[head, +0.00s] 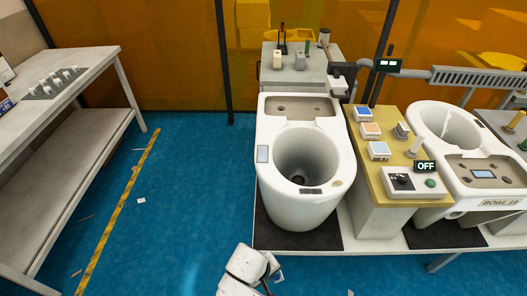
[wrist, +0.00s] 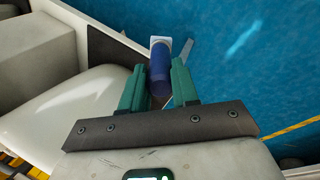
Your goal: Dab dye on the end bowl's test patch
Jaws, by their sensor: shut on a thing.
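My gripper (wrist: 158,82) has its two green fingers closed on a dark blue cylinder (wrist: 160,62) with a pale, flat piece at its far end. In the head view my gripper (head: 273,267) is low in front of the nearer white bowl, apart from it; its fingers are hard to make out there. This end bowl (head: 270,205) stands upright on a black mat. It carries a blue-grey rectangle (head: 262,154) on its left rim, a dark strip (head: 310,191) and a small beige spot (head: 337,183) on its front rim. I cannot tell which is the test patch.
A yellow-topped stand (head: 383,170) with coloured pads and a control box (head: 414,184) reading OFF stands right of the bowl. A second bowl (head: 446,127), marked BOWL 19, is further right. A grey bench (head: 75,84) stands left. Blue floor between is mostly clear.

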